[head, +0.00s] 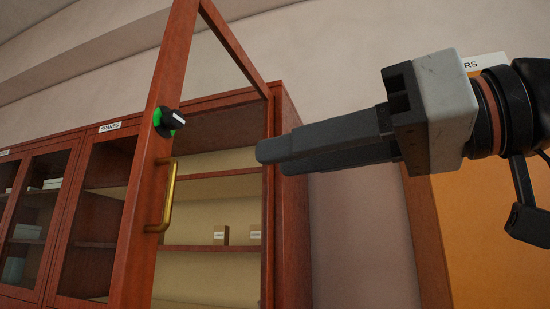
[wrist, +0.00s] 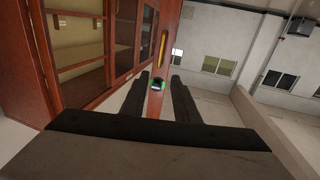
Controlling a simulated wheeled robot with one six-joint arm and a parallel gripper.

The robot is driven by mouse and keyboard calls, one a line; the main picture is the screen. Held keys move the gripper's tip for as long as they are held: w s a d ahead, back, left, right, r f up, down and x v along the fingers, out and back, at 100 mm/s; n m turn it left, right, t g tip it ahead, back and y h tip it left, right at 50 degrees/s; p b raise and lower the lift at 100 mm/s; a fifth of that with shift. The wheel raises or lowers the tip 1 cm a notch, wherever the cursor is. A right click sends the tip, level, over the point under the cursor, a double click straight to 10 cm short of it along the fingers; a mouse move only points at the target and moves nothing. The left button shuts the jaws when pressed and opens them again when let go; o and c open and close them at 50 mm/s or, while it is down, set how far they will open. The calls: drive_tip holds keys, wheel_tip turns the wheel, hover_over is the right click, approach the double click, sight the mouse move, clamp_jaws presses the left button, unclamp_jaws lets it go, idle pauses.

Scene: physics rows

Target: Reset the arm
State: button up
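My gripper (head: 272,157) is raised at the right of the head view, pointing left. In the wrist view its two dark fingers (wrist: 160,80) stand apart with nothing between them, so it is open and empty. Beyond the gap I see a black knob with a green ring (wrist: 156,86) on the edge of a wooden cabinet door (wrist: 155,105). In the head view the door (head: 150,180) stands swung open, with the knob (head: 170,121) and a brass handle (head: 168,197) on it. The fingers touch neither, as far as I can tell.
The cabinet (head: 287,200) behind the door shows shelves with small brown boxes (head: 221,235). Closed glass-doored cabinets (head: 60,180) with a SPARES label (head: 110,127) continue left. An orange panel (head: 475,240) stands at the right, below my arm.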

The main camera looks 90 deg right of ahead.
idle(0.6)
drive_tip(key=w+d+f+n+g+y, duration=0.1)
drive_tip(key=w+f+y, duration=0.1)
drive_tip(key=w+f, duration=0.7)
drive_tip(key=w+d+f+n+g+y, duration=0.15)
drive_tip(key=w+f, duration=0.35)
drive_tip(key=w, duration=0.8)
drive_tip(key=w+d+f+n+g+y, duration=0.1)
drive_tip(key=w+f+g+y, duration=0.1)
drive_tip(key=w+f, duration=0.75)
drive_tip(key=w+a+f+n+g+y, duration=0.15)
drive_tip(key=w+f, duration=0.45)
drive_tip(key=f, duration=0.7)
drive_tip(key=w+a+f+n+g+y, duration=0.1)
drive_tip(key=w+a+f+g, duration=0.15)
drive_tip(key=w+f, duration=0.75)
drive_tip(key=s+a+f+g, duration=0.1)
drive_tip(key=s+f, duration=0.1)
drive_tip(key=f, duration=0.5)
drive_tip(key=s+a+f+g+y, duration=0.1)
drive_tip(key=s+f, duration=0.1)
drive_tip(key=f, duration=0.6)
drive_tip(key=shift+s+f, duration=0.25)
drive_tip(key=shift+s, duration=0.05)
drive_tip(key=shift+s+d, duration=0.1)
drive_tip(key=shift+s, duration=0.05)
